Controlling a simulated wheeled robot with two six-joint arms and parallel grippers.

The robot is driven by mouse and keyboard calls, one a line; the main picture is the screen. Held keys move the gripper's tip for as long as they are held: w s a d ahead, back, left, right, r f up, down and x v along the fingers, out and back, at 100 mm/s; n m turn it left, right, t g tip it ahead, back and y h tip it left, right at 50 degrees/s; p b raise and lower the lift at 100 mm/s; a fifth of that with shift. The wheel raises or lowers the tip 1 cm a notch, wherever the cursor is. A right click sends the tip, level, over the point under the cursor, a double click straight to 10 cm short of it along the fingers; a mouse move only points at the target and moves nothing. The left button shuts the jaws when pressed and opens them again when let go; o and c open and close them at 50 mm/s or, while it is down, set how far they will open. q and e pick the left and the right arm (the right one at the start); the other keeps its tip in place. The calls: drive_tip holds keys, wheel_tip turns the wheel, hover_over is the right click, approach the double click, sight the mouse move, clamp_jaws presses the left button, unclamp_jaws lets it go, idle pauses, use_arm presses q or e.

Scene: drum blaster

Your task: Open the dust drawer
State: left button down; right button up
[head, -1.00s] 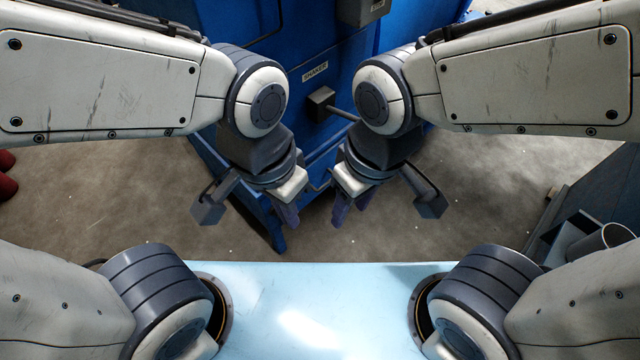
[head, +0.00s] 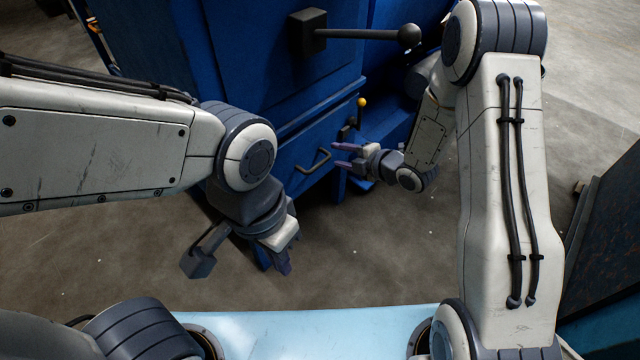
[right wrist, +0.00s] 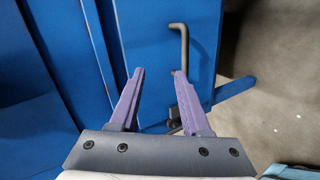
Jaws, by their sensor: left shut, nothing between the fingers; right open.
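The dust drawer (head: 296,146) is a blue panel low on the blue machine, with a black bar handle (head: 313,162). It looks shut. My right gripper (head: 339,156) is open, just right of the handle, fingers pointing left toward it. In the right wrist view, the handle (right wrist: 181,45) lies ahead of the purple fingers (right wrist: 160,73), in line with the right fingertip; I cannot tell whether they touch. A black lever with a yellow ball (head: 361,102) sits above and right of the handle. My left gripper (head: 284,266) is shut and empty, low in front of the machine.
A large black lever with a ball end (head: 408,35) sticks out to the right above the drawer. A dark blue-sided block (head: 610,230) stands at the right. Concrete floor (head: 370,250) is free in front of the drawer.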

sight(320, 162)
wheel_tip(320, 162, down, 8)
drive_tip(key=d+n+t+y+b, duration=0.1)
drive_tip(key=d+n+y+b, duration=0.1)
drive_tip(key=n+y+b, duration=0.15)
drive_tip(key=shift+m+h, duration=0.25)
drive_tip(key=shift+m, duration=0.2)
drive_tip(key=b+x, duration=0.1)
drive_tip(key=x, duration=0.2)
drive_tip(key=b+x, duration=0.1)
drive_tip(key=x, duration=0.2)
drive_tip(key=b+x, duration=0.1)
drive_tip(key=x, duration=0.2)
drive_tip(key=shift+w+a+r+b, duration=0.1)
drive_tip(key=shift+a+r+b, duration=0.2)
drive_tip(key=shift+a+b, duration=0.15)
use_arm(q)
wheel_tip(320, 162, down, 10)
drive_tip(key=shift+r, duration=0.25)
use_arm(e)
clamp_jaws()
